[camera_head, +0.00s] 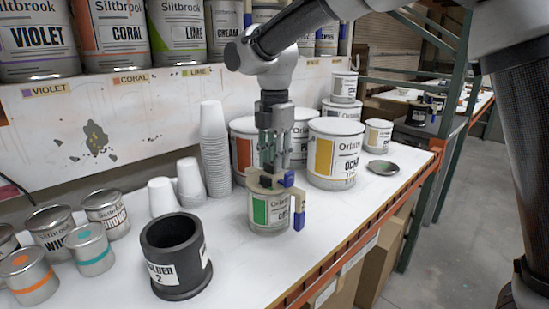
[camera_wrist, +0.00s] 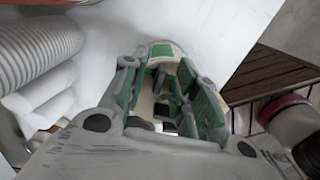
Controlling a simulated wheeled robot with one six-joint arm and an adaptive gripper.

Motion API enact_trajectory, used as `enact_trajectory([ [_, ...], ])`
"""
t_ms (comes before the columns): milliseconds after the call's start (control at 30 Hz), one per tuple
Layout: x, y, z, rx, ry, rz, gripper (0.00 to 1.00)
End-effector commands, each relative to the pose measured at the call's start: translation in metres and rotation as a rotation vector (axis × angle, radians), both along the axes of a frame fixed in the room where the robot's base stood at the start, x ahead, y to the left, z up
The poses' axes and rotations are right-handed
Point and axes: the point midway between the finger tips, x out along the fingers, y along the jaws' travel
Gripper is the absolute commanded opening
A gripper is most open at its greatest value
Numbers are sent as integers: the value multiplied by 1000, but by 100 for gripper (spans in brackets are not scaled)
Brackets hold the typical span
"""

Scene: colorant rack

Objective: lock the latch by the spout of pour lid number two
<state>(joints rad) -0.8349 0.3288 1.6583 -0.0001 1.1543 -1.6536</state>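A small can (camera_head: 268,212) with a green label stands on the white bench. It wears a tan pour lid (camera_head: 262,186) with a blue part (camera_head: 287,179) at its top right and a blue upright piece (camera_head: 299,212) at its right side. No lid number is legible, and I cannot tell whether the latch is locked. My gripper (camera_head: 274,166) points down just above the lid. In the wrist view my gripper's green-padded fingers (camera_wrist: 165,88) stand a little apart, with part of the can's green label (camera_wrist: 161,50) beyond them. I cannot tell whether they touch the lid.
A black holder (camera_head: 176,262) marked 2 stands at front left, near small tins (camera_head: 92,250). Stacked white cups (camera_head: 213,150) stand left of my gripper. Large cans (camera_head: 335,150) stand close behind and right. A dark round disc (camera_head: 383,167) lies near the bench's right edge.

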Motion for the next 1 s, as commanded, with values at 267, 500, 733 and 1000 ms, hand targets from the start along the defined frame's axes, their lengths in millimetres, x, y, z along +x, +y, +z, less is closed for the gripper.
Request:
enact_trajectory([
  [267,0,0,0,0,0,-1,15],
  [500,0,0,0,0,0,-1,0],
  [733,0,0,0,0,0,-22,0],
  [1000,0,-1,0,0,0,-153,0],
])
